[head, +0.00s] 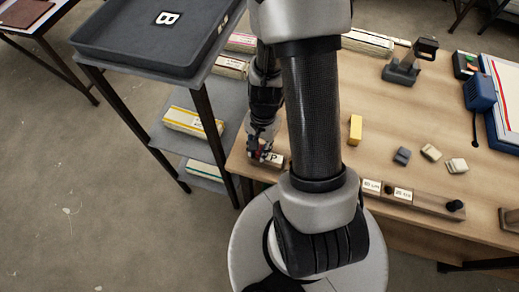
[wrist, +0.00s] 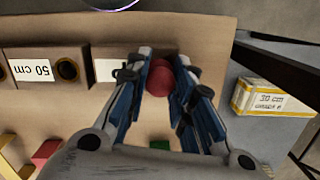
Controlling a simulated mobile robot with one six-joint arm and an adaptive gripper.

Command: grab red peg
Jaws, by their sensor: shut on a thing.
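The red peg (wrist: 184,77) shows in the wrist view as a rounded red end between the two blue-padded fingers. My gripper (wrist: 170,78) is shut on it. The peg cannot be made out clearly in the head view. In the wrist view a wooden block with a white label (wrist: 108,68) lies just left of the fingers.
A wooden block labelled 50 cm (wrist: 30,70) with a dark round hole lies further left in the wrist view. A yellow block (head: 355,129) and several small grey and beige blocks are on the table (head: 390,110). A dark tray marked B (head: 110,45) stands at the upper left.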

